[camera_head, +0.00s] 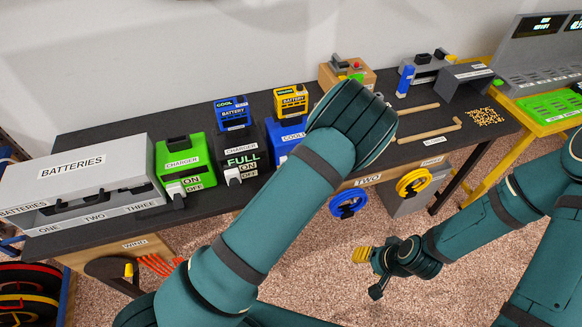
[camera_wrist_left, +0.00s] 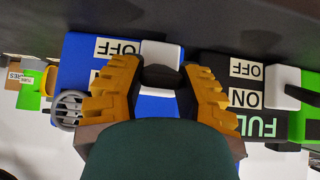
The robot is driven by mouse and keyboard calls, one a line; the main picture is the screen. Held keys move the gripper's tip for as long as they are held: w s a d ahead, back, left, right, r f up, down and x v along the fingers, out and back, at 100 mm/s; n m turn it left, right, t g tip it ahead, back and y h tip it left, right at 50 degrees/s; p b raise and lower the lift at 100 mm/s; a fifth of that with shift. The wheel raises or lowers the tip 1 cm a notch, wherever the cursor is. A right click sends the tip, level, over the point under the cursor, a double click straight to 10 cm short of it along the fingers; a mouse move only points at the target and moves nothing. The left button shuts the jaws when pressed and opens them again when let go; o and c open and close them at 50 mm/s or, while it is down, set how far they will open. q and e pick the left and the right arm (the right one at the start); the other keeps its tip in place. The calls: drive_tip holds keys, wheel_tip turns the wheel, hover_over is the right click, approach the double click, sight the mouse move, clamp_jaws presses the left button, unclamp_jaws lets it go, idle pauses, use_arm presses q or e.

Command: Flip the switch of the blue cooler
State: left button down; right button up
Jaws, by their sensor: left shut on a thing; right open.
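The blue cooler (camera_head: 283,140) stands on the dark bench in the head view, with a yellow battery (camera_head: 291,101) on top. My left arm covers its right part and its switch there. In the left wrist view, the cooler's blue front (camera_wrist_left: 84,52) carries OFF and ON labels. Its white switch (camera_wrist_left: 161,53) shows beside the OFF label, between the yellow fingers of my left gripper (camera_wrist_left: 160,76), which is shut on it. My left gripper is hidden behind my arm in the head view. My right gripper (camera_head: 362,255) is open and empty, low over the floor, away from the bench.
A black charger (camera_head: 243,150) marked FULL and a green charger (camera_head: 184,163) stand left of the cooler. A white battery box (camera_head: 95,180) is at the far left. Right of my left arm lie wooden handles (camera_head: 430,132) and a blue tool (camera_head: 405,82).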

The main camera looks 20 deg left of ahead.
use_arm(q)
drive_tip(key=shift+w+a+r, duration=0.1)
idle(0.4)
drive_tip(key=c, duration=0.7)
unclamp_jaws()
drive_tip(key=shift+c, duration=0.2)
drive_tip(key=shift+o, duration=0.8)
drive_tip(key=v, duration=1.2)
